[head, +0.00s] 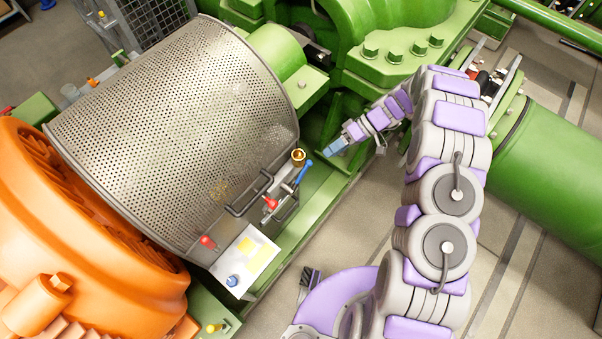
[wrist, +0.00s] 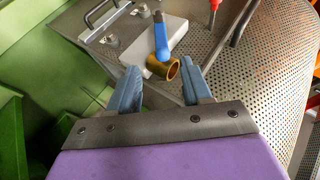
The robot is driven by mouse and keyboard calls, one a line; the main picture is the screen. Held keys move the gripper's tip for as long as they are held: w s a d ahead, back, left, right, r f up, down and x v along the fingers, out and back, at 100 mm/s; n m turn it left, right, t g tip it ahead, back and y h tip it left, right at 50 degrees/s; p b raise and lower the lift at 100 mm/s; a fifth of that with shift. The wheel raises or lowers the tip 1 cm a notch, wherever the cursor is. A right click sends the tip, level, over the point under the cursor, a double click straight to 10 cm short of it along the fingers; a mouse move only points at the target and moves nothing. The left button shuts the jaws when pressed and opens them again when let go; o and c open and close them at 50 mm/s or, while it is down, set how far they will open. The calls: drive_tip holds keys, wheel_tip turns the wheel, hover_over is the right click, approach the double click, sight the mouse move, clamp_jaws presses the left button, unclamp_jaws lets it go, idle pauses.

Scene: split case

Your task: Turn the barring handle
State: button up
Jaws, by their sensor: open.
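A blue handle (head: 304,172) stands beside a brass cylinder (head: 298,156) at the lower right edge of the perforated guard; I take it as the barring handle, though no label confirms this. In the wrist view the blue handle (wrist: 161,40) points away, its near end by the hollow brass cylinder (wrist: 158,68). My gripper (head: 331,149) is to the right of the brass cylinder in the head view, apart from it. In the wrist view my gripper (wrist: 160,76) is open with nothing held. The brass cylinder appears between its fingertips; its depth is hard to tell.
The perforated metal guard (head: 180,120) fills the left beside an orange machine (head: 70,240). Red-knobbed parts (head: 270,203), a black grab bar (head: 248,194) and a white plate (head: 246,262) sit near the handle. Green machine base (head: 335,180) surrounds my gripper. Open floor lies at the lower right.

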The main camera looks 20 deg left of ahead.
sight(301, 174)
drive_tip(key=b+x, duration=0.1)
drive_tip(key=x, duration=1.3)
drive_tip(key=shift+f+b, duration=0.1)
drive_tip(key=shift+b, duration=0.25)
drive_tip(key=shift+s, duration=0.1)
clamp_jaws()
